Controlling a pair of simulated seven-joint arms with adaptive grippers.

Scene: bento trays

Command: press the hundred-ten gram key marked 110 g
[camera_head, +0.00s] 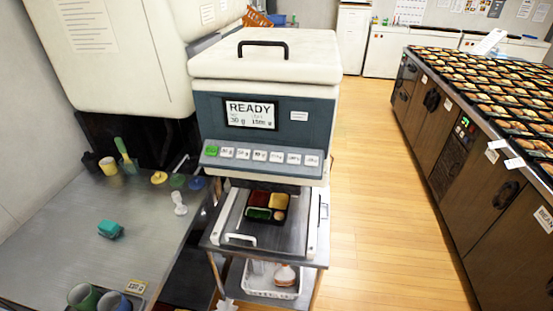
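A machine with a dark blue-grey front (215,110) and a cream lid stands in the middle. Its display (250,113) reads READY, with smaller text that looks like 30 g and 1500 g. Below it a sloped panel holds a row of keys: a green key (211,150) at the left end, then several white keys (259,155) to its right. The labels on the white keys are too small to read surely, so I cannot tell which is marked 110 g. Nothing covers the keys. Neither of my grippers shows in the head view.
Under the panel a bento tray (250,213) with coloured foods sits on the machine's platform (292,236). Several filled trays cover the counter at right. The wooden floor between is clear.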

